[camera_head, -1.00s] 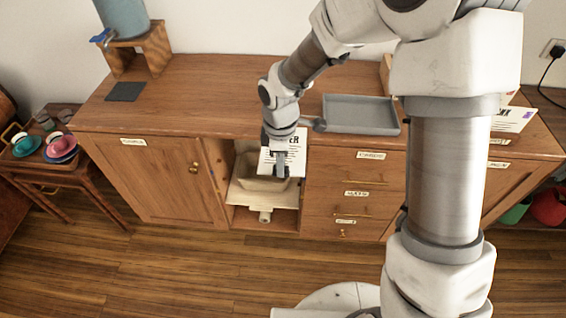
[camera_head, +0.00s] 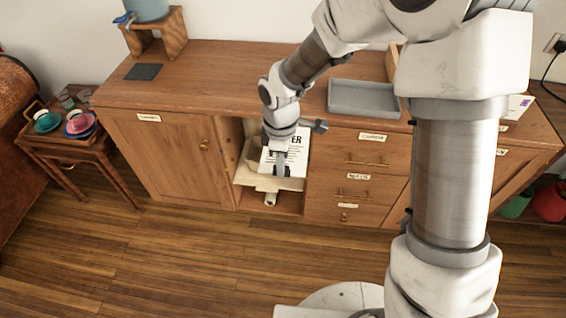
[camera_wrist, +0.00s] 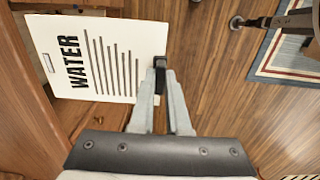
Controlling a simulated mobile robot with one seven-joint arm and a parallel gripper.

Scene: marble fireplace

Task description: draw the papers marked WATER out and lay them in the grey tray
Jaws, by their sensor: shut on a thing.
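A white paper with bold black letters reading WATER and several lines of print (camera_wrist: 98,55) hangs out in front of the cabinet in the wrist view. My gripper (camera_wrist: 160,68) is shut on its edge. In the head view the same paper (camera_head: 295,150) shows beside my gripper (camera_head: 281,172), in front of the open compartment, with only its last letters readable. The grey tray (camera_head: 364,110) lies on the cabinet top, to the right of and above my gripper. I see no papers in it.
The open compartment (camera_head: 287,208) holds pale boards or sheets and a rolled item. Labelled drawers (camera_head: 355,178) are to its right and a closed door (camera_head: 165,160) to its left. Another paper (camera_head: 519,106) is at the far right.

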